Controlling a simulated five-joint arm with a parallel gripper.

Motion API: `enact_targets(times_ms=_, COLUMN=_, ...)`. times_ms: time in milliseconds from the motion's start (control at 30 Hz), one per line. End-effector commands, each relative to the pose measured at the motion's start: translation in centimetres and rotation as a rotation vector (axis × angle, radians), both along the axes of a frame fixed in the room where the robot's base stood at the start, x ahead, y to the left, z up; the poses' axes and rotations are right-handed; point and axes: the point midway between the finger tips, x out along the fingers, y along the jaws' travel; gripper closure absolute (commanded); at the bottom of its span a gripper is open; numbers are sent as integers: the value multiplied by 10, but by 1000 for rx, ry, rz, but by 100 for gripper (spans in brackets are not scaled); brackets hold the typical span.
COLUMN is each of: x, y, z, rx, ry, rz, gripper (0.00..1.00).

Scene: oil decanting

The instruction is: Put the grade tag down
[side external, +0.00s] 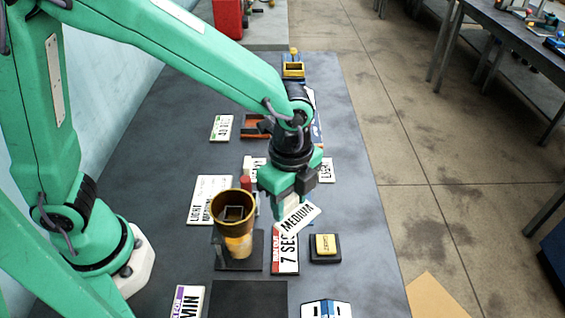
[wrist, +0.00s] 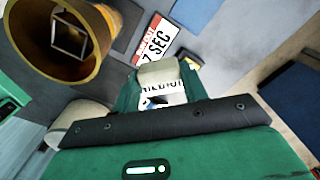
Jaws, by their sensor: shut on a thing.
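The grade tag (side external: 299,218) is a small white plate reading "MEDIUM" in black. My gripper (side external: 284,209) is shut on it and holds it tilted, over the upper part of the "7 SEC" plate (side external: 286,262) in the side view. I cannot tell how high it is above the table. In the wrist view the tag (wrist: 162,86) shows between the green gripper parts, its lower part hidden. The "7 SEC" plate also shows in the wrist view (wrist: 157,43).
A brass cup (side external: 234,212) stands on a dark base (side external: 225,262), close left of my gripper. A black block with a yellow top (side external: 326,246) sits to the right. A "LIGHT" plate (side external: 205,207) lies left. The dark table (side external: 355,200) is clear towards its right edge.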

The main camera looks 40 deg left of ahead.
Motion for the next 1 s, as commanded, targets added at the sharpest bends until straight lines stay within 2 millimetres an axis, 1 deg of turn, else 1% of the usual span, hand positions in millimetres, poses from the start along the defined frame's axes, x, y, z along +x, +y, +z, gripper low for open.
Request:
enact_targets(times_ms=167, x=15, y=13, z=-12, rx=2, ry=3, rz=6, gripper=79)
enact_targets(times_ms=500, x=58, y=47, z=-45, rx=1, ry=2, rz=6, gripper=79)
enact_targets(times_ms=700, x=79, y=64, z=-61, rx=1, ry=1, rz=5, gripper=79)
enact_targets(times_ms=833, x=86, y=69, z=-66, rx=0, ry=0, rz=4, gripper=79)
enact_targets(times_ms=1000, x=87, y=70, z=-67, rx=0, ry=0, rz=2, gripper=79)
